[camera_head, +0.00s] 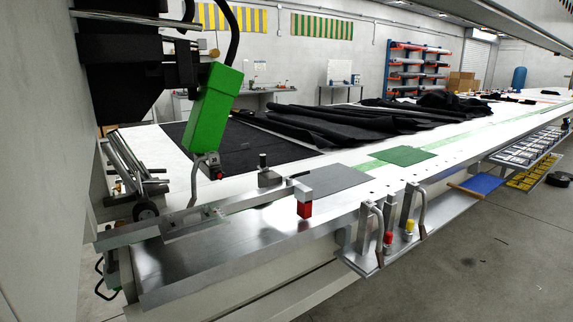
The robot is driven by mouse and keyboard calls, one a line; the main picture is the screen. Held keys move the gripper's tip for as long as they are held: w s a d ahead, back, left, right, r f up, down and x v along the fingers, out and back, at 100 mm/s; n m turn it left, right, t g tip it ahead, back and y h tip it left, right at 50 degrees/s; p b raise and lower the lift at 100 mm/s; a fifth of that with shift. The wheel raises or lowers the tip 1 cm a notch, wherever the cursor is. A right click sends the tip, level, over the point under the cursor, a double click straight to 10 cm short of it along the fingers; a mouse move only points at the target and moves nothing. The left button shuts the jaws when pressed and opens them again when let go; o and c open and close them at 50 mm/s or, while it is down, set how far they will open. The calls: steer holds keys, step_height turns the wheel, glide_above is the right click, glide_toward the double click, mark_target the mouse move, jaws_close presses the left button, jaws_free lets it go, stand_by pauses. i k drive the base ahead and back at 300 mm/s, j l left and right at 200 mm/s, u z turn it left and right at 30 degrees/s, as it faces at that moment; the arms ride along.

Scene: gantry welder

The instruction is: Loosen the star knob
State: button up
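I cannot make out a clear star shape on any knob. A small dark knob (263,160) stands upright on a metal block (269,178) at the end of the table, but its shape is too small to tell. A bar beside it ends in a red block (304,208). A small dark piece with a marked face (213,166) hangs under the tilted green housing (214,108) at the left. My gripper does not show in this view.
A dark machine head (125,60) with metal rods hangs at the upper left. The long white table (345,160) carries dark fabric (345,122) and a green sheet (403,155). Tools (388,238) sit in a side holder. Grey floor (490,255) is open at the right.

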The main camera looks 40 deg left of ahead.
mark_target(218, 174)
steer(key=i+l, duration=0.15)
steer(key=i, duration=0.5)
steer(key=i+j+u, duration=0.1)
steer(key=u, duration=0.3)
steer(key=i+u, duration=0.5)
steer(key=u, duration=0.3)
